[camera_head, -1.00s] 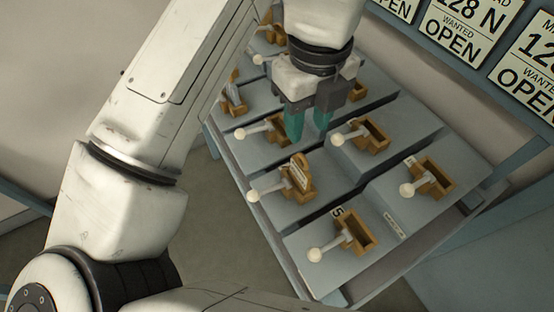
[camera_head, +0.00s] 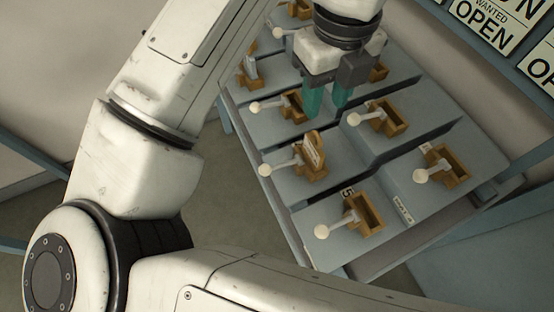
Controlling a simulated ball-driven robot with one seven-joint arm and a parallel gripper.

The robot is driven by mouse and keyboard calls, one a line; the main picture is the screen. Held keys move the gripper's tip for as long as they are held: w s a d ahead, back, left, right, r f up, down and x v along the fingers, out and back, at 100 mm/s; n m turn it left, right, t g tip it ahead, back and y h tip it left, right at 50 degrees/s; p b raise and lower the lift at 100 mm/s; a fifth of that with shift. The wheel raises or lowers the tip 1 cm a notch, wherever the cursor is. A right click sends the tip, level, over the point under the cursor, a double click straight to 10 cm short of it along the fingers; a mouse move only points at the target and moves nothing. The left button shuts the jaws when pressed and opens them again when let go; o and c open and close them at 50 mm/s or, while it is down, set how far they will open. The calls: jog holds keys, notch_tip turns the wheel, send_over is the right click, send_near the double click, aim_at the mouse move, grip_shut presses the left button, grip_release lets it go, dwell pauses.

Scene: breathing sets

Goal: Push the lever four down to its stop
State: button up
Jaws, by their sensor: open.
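Several levers with white ball knobs and brown brackets stand on a grey stepped panel (camera_head: 300,228). The nearest lever (camera_head: 350,215) has a label that reads 5. Beyond it is a lever (camera_head: 284,168) with an upright tag on its bracket, its number not readable. Farther up is another lever (camera_head: 275,105) close to my gripper, and one (camera_head: 370,118) lies to its right. I cannot read which one is four. My gripper (camera_head: 328,101) points down with its two green fingers apart and nothing between them. It is over the upper middle of the panel.
A lever (camera_head: 438,172) stands at the right, and others are partly hidden behind my arm. Signs (camera_head: 483,22) reading WANTED OPEN hang at the top right. A blue-grey rail runs below the signs. Bare floor (camera_head: 220,210) shows left of the panel.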

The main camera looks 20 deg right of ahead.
jog(key=shift+a+n, duration=0.1)
jog(key=shift+n, duration=0.2)
jog(key=c, duration=0.3)
jog(key=shift+w+a+r+n+p, duration=0.1)
jog(key=shift+w+a+n+p, duration=0.1)
jog(key=shift+n+p, duration=0.35)
jog(key=shift+c, duration=0.9)
jog(key=n, duration=0.1)
jog(key=a+n+p, duration=0.1)
jog(key=n, duration=0.1)
jog(key=shift+w+a+n+p, duration=0.15)
jog(key=shift+w+n+p, duration=0.1)
jog(key=shift+p, duration=0.15)
grip_shut()
jog(key=a+f+n+p, duration=0.2)
jog(key=a+n+p, duration=0.1)
jog(key=n, duration=0.9)
jog(key=a+f+n+g+p, duration=0.1)
jog(key=a+n+p, duration=0.3)
jog(key=n, duration=0.8)
jog(key=f+p, duration=0.1)
jog(key=p, duration=0.1)
jog(key=shift+w+a+y+p, duration=0.15)
jog(key=shift+a+y+p, duration=0.15)
